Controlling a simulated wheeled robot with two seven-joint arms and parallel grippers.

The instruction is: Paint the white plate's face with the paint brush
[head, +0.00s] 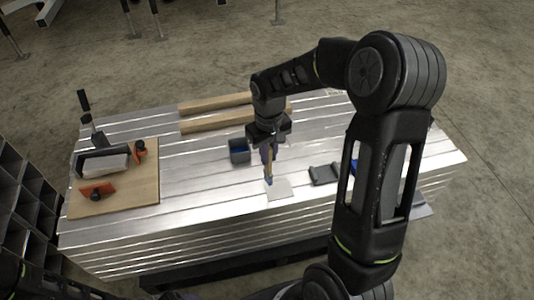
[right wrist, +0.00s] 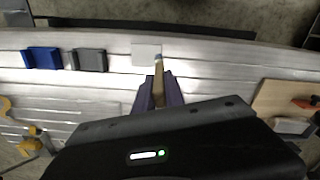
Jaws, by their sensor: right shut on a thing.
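The white plate (head: 279,190) lies flat near the front edge of the metal-topped bench; it also shows in the right wrist view (right wrist: 145,53). My right gripper (head: 268,153) is shut on the wooden handle of the paint brush (head: 268,170), which points down. In the right wrist view the brush (right wrist: 159,68) sits between the purple fingers (right wrist: 158,92). Its blue tip is at the plate's left edge in the head view; I cannot tell whether it touches. A dark cup (head: 239,151) with blue inside stands left of the gripper. My left gripper is not in view.
A grey holder (head: 324,174) and a blue one (right wrist: 42,58) lie to the right of the plate, in the head view. A wooden board (head: 145,185) with clamps and a block is on the left. Wooden bars (head: 215,121) lie behind the cup.

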